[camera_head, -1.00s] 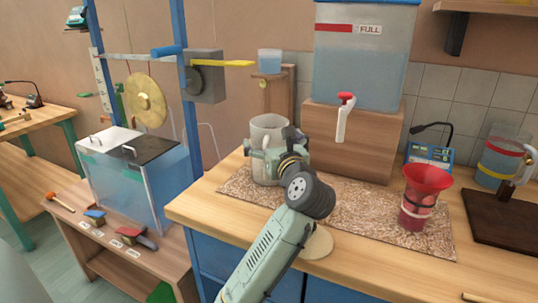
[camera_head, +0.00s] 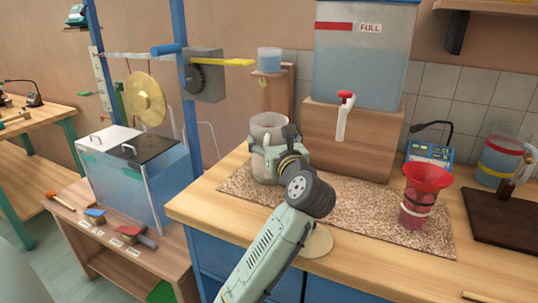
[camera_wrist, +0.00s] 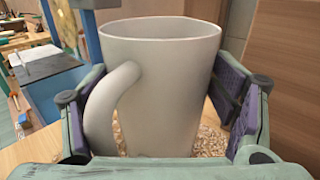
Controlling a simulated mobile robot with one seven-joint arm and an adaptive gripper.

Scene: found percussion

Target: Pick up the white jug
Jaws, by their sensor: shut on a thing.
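The white jug (camera_head: 268,122) is at the left end of the speckled mat on the wooden bench. It is upright, with its open top showing. My gripper (camera_head: 277,152) reaches it from the front, and its jaws are around the jug's body below the rim. In the wrist view the jug (camera_wrist: 165,85) fills the middle, with its curved handle (camera_wrist: 108,105) toward the camera at left. My gripper (camera_wrist: 160,100) has a purple pad on each side of the jug and is shut on it.
A water tank (camera_head: 365,55) with a red-topped tap (camera_head: 343,115) stands on a wooden box (camera_head: 350,140) behind, right of the jug. A red funnel-topped vessel (camera_head: 425,185) stands on the mat's right (camera_head: 365,220). A blue post (camera_head: 186,80) rises at left.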

